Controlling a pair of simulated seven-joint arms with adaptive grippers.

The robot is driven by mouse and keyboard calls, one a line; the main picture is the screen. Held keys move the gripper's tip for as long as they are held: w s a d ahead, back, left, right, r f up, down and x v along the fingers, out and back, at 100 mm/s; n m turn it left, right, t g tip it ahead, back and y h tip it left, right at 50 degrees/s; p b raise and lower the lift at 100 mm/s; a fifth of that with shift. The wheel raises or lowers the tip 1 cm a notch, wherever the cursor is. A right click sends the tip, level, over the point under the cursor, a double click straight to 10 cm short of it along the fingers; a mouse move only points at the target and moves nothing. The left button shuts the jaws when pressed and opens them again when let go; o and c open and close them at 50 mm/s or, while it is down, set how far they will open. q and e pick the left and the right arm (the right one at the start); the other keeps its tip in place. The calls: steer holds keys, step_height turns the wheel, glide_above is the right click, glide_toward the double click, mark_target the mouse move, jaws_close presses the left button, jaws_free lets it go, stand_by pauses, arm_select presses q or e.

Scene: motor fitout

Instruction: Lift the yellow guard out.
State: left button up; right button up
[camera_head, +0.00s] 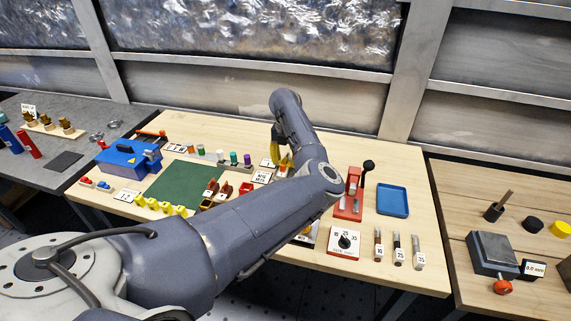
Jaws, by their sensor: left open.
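My left arm reaches across the picture from the lower left. Its wrist is raised over the back middle of the wooden table, and my left gripper (278,146) points down there. Small yellow parts (286,161) show right at the gripper's fingers, partly hidden by my forearm; they look like the yellow guard, but its shape is not clear. The jaws are open, and I cannot tell whether they touch it. My right gripper is not in view.
A green mat (180,185), a blue toolbox (128,158) and several yellow pieces (166,207) lie left of my arm. A red press (350,196), a blue tray (393,201) and a dial box (344,242) stand to the right. My arm hides the table's middle.

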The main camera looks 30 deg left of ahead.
mark_target(285, 158)
arm_select(q)
jaws_close()
steer(key=shift+r, duration=0.15)
stand_by(0.4)
step_height(285, 158, up, 20)
stand_by(0.7)
